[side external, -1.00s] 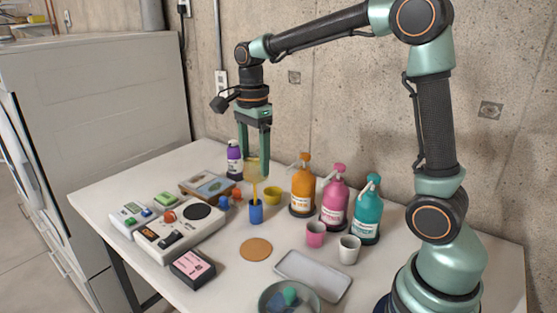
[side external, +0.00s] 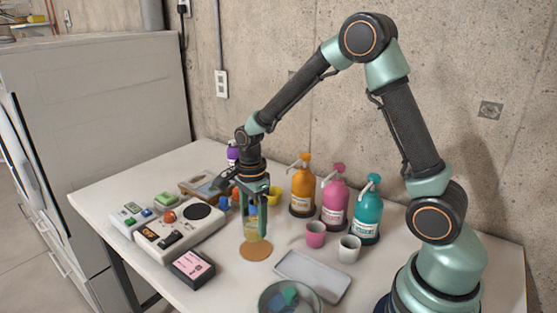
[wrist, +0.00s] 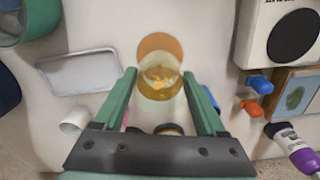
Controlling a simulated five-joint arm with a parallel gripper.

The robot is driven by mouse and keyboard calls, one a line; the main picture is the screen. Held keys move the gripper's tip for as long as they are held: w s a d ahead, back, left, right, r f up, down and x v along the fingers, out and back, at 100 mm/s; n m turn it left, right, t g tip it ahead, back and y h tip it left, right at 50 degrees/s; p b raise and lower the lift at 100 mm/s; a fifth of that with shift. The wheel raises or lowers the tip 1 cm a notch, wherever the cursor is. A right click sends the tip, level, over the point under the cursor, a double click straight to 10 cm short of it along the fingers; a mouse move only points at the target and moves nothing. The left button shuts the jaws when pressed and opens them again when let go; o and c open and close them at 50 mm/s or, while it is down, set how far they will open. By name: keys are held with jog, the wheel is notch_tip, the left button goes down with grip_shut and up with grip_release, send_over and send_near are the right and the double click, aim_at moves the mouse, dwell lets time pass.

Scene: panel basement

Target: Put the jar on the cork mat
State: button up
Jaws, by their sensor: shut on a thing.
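The jar (side external: 251,229) is see-through with a yellow-amber tint. It is upright between the fingers of my gripper (side external: 254,226), which is shut on it and points straight down. The jar also shows in the wrist view (wrist: 160,82) between the two green fingers. The round orange-brown cork mat (side external: 256,251) lies flat on the table at the jar's base. In the wrist view the mat (wrist: 160,43) shows past the jar's edge, partly covered by it. The jar's base is over the mat's back part; I cannot tell whether it touches.
A grey tray (side external: 313,275) and a bowl (side external: 291,301) are right of and in front of the mat. A pink-labelled black box (side external: 192,268) and a white device (side external: 180,233) stand left. Pump bottles (side external: 335,197), a pink cup (side external: 315,234) and a white cup (side external: 349,249) stand right.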

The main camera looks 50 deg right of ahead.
jog(key=shift+f, duration=2)
jog(key=shift+f, duration=0.15)
jog(key=o, duration=1.6)
jog(key=shift+c, duration=0.2)
notch_tip(320, 180, up, 11)
notch_tip(320, 180, up, 9)
jog(key=n+t, duration=0.3)
jog(key=n, duration=0.7)
send_over(254, 232)
jog(key=s+d, duration=0.1)
jog(key=s, duration=0.3)
jog(key=s+r+n+t, duration=0.2)
jog(key=s+n, duration=0.4)
jog(key=n, duration=0.4)
jog(key=shift+n+t, duration=0.3)
jog(key=shift+a, duration=0.1)
